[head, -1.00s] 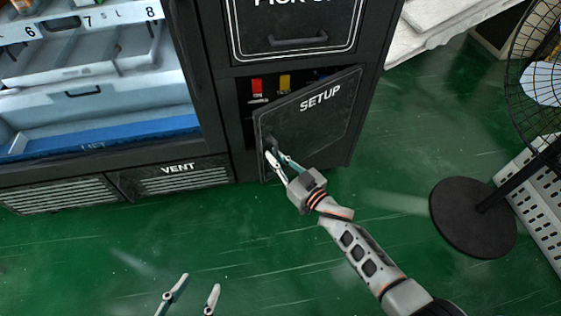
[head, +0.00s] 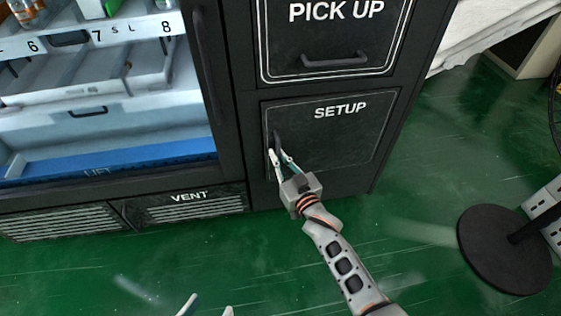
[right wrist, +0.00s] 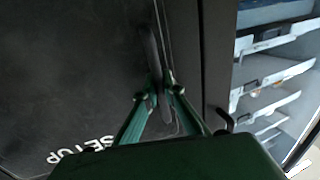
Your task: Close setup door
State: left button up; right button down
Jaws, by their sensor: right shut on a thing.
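The black setup door (head: 335,140) with its white SETUP label sits below the pick up panel in the head view. It looks flush with the cabinet front, and no opening shows around it. In the right wrist view the setup door (right wrist: 75,75) fills the left side. My right gripper (head: 280,158) is at the dark handle (right wrist: 154,60) on the door's left edge, with its fingers (right wrist: 165,92) shut on the handle from both sides. My left gripper (head: 207,308) shows only its two spread fingertips at the bottom edge of the head view, apart from the machine.
The pick up panel (head: 330,40) is above the door. A vent (head: 190,202) and a glass-fronted display with a blue lift tray (head: 110,160) are to the left. A round black fan base (head: 505,248) stands on the green floor at the right. Open floor lies in front.

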jog(key=shift+w+a+f+h+b, duration=0.15)
jog(key=shift+w+a+h+b, duration=0.15)
jog(key=shift+w, duration=0.4)
pick_arm(q)
jog(key=shift+s+d+f+n, duration=0.2)
jog(key=shift+d+n, duration=0.1)
jog(key=shift+d, duration=0.1)
jog(key=shift+s+d+f+n, duration=0.15)
jog(key=shift+d+n, duration=0.15)
jog(key=shift+d, duration=0.1)
pick_arm(e)
jog(key=shift+w+r, duration=0.15)
jog(key=shift+r, duration=0.1)
jog(key=c, duration=2.4)
grip_release()
jog(key=shift+c, duration=0.2)
jog(key=shift+w, duration=0.15)
pick_arm(q)
jog(key=shift+a+f, duration=0.1)
jog(key=shift+a, duration=0.05)
jog(key=shift+f, duration=0.1)
